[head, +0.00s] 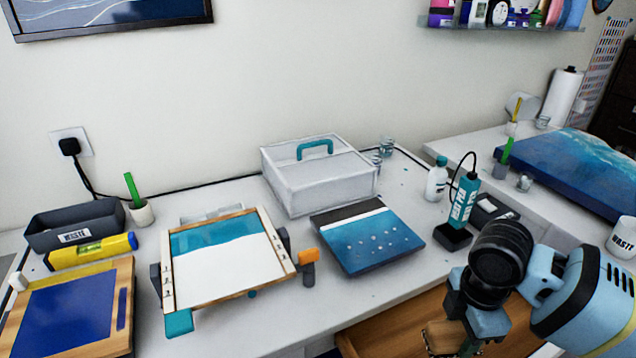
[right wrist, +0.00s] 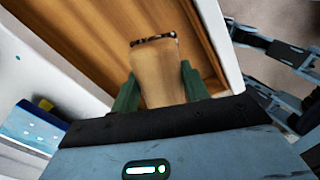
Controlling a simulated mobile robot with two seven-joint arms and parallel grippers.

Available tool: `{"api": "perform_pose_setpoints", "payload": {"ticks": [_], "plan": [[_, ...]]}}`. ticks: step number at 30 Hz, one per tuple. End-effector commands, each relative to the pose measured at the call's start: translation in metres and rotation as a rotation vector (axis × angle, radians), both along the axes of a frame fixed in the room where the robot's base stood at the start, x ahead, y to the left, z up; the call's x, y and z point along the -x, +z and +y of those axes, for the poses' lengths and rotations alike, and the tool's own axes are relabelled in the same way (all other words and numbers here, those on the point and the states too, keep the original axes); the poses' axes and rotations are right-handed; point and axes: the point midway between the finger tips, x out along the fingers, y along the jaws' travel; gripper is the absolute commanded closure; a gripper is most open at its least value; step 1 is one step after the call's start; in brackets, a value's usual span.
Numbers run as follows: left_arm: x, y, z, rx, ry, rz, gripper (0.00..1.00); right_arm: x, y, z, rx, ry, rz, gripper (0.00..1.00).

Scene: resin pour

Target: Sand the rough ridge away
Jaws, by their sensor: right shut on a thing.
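My right gripper (head: 452,347) is low at the front right, over the open wooden drawer. In the right wrist view its green fingers (right wrist: 158,88) are shut on a tan block (right wrist: 157,72) with a dark, speckled far edge, probably a sanding block. The block also shows in the head view (head: 440,335), partly hidden by my arm. A blue panel (head: 385,246) with a dark and white band and several pale dots lies on the table. A framed teal and white panel (head: 222,282) sits left of it. I cannot pick out the rough ridge. My left gripper is not in view.
The open drawer (head: 385,325) is under the table's front edge. A white box (head: 320,190) with a teal handle stands behind the panels. A teal heat pen (head: 463,200) stands in a dark holder.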

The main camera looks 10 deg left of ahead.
Motion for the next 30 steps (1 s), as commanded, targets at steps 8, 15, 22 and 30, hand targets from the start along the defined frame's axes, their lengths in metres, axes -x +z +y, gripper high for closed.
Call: {"api": "perform_pose_setpoints", "payload": {"ticks": [8,15,22,30], "plan": [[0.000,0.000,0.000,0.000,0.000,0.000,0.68,0.010,0.025,-0.019,-0.006,-0.519,-0.004,0.73],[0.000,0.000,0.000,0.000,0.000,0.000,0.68,0.022,0.045,-0.034,-0.009,-0.973,-0.002,0.73],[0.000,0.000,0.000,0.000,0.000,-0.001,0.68,0.035,0.062,-0.048,-0.009,-1.403,0.000,0.73],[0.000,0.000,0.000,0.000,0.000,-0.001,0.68,0.047,0.075,-0.058,-0.006,-1.760,0.004,0.73]]}}
